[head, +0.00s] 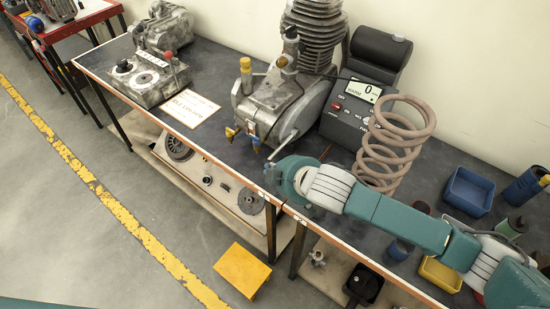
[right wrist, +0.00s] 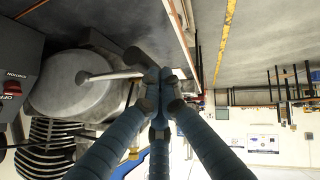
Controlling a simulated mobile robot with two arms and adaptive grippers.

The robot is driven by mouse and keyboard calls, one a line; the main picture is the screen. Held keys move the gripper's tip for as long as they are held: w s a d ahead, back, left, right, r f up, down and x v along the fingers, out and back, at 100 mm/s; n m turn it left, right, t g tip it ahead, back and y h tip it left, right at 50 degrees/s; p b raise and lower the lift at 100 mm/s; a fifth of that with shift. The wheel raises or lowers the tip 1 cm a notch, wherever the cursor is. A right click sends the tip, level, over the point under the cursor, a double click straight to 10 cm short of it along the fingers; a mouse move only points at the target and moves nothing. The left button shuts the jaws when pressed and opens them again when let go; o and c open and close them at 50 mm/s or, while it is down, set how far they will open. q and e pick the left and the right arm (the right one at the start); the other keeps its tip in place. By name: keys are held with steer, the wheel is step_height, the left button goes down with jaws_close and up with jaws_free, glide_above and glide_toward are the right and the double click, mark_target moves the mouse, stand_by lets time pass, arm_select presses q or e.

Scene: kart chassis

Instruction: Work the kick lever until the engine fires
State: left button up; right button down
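The engine (head: 300,95) stands on the bench, with a finned cylinder on top and a round grey side cover (head: 297,112). The kick lever (head: 283,147) is a silver rod slanting down from that cover toward the bench's front edge. In the right wrist view, the lever (right wrist: 112,75) runs from the cover to my right gripper's fingers (right wrist: 160,82). These fingers are drawn together and the lever's end meets them. I cannot tell whether it lies between them. My left gripper is not in view.
A control box (head: 352,110) with a display reading 0 stands right of the engine. A large coil spring (head: 393,140) stands close behind my right arm. A blue bin (head: 468,192) and a yellow bin (head: 441,274) are at the right. A yellow step (head: 242,270) is on the floor.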

step_height(320, 180, down, 5)
steer(key=shift+d+r, duration=0.1)
stand_by(0.3)
stand_by(0.4)
